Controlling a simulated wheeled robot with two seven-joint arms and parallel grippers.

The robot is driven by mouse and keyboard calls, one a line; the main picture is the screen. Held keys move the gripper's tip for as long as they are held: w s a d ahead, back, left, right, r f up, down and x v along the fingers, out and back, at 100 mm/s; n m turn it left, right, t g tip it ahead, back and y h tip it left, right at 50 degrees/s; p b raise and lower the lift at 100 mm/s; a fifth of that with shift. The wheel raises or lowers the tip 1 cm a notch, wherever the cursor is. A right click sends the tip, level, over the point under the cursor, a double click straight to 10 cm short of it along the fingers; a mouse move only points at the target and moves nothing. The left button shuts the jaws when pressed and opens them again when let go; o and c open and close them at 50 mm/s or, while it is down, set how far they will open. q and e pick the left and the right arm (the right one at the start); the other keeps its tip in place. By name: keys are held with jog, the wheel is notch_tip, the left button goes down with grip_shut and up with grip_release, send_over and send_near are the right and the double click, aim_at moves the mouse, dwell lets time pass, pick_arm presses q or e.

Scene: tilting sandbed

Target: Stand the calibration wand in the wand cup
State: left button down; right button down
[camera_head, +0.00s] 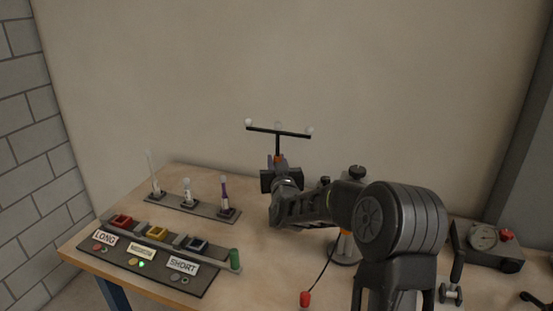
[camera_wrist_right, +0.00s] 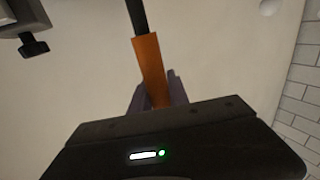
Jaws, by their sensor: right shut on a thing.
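The calibration wand (camera_head: 278,145) is a black T-shaped bar with pale balls on its crossbar and an orange grip below. My right gripper (camera_head: 279,172) is shut on its orange grip and holds it upright, crossbar on top, above the back of the bench. In the right wrist view the orange grip of the wand (camera_wrist_right: 150,68) rises from between the grey fingers of the right gripper (camera_wrist_right: 157,96), with the black stem beyond. I cannot make out the wand cup; my right arm covers part of the bench. My left gripper is not in view.
A dark rack (camera_head: 196,206) with several slim upright items stands at the back left. A panel (camera_head: 150,255) marked LONG and SHORT lies in front. A stand with a black knob (camera_head: 357,171) is partly behind my arm. A gauge box (camera_head: 486,240) is at right. A red-ended cable (camera_head: 306,298) lies in front.

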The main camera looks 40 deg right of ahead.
jog(key=shift+f+b, duration=1.25)
jog(key=shift+f, duration=0.3)
jog(key=c, duration=1.2)
grip_release()
jog(key=shift+o, duration=0.2)
jog(key=shift+s, duration=0.1)
jog(key=b+v, duration=0.1)
jog(key=v, duration=0.6)
jog(key=shift+s+a, duration=0.2)
jog(key=shift+s, duration=0.05)
